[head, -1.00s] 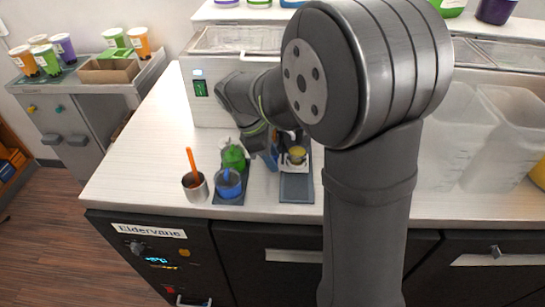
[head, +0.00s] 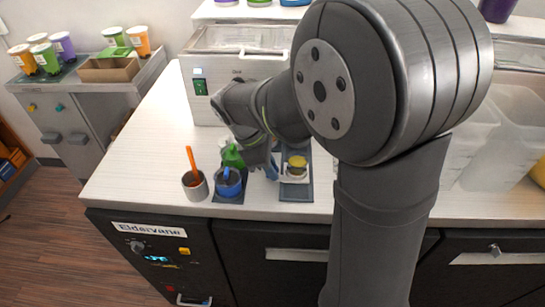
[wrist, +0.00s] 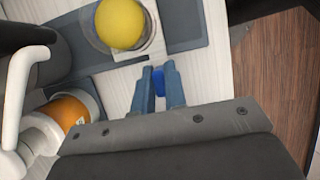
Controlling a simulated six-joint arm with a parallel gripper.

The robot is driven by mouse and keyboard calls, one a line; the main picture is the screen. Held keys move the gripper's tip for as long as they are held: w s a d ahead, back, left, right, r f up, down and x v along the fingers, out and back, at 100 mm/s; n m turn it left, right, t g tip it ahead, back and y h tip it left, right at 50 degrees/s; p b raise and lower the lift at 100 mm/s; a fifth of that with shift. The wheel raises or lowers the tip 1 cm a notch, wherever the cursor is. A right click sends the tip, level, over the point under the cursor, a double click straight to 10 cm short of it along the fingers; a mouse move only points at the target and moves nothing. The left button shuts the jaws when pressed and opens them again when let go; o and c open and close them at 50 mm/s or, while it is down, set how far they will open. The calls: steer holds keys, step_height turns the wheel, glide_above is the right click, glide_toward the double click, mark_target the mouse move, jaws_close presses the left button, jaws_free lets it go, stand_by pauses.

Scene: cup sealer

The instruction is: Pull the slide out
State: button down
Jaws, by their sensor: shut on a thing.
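A white slide (head: 293,178) carries a yellow-topped cup (head: 297,162) over a dark grey mat (head: 297,193) on the counter. In the wrist view the white slide (wrist: 150,42) and yellow top (wrist: 120,24) are at the top, just beyond my fingers. My gripper (head: 272,172) is low at the left of the slide. In the wrist view my gripper (wrist: 157,85) has its blue-grey fingers closed on a small blue handle (wrist: 158,80). How the handle joins the slide cannot be made out.
Left of my gripper stand a green jug (head: 232,157), a blue cup (head: 228,182) and a steel cup (head: 194,186) with an orange stick. A white machine (head: 200,80) is behind. Clear bins (head: 512,130) stand at right. The counter's front edge is close.

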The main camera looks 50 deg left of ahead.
steer(key=s+d, duration=0.3)
steer(key=shift+s+d, duration=0.35)
steer(key=shift+s, duration=0.05)
steer(key=c, duration=1.5)
jaws_free()
steer(key=shift+s+d, duration=0.1)
steer(key=shift+o, duration=0.2)
steer(key=shift+a+r, duration=0.2)
steer(key=shift+r, duration=0.25)
steer(key=v, duration=1.6)
steer(key=shift+r, duration=0.25)
steer(key=shift+f, duration=0.1)
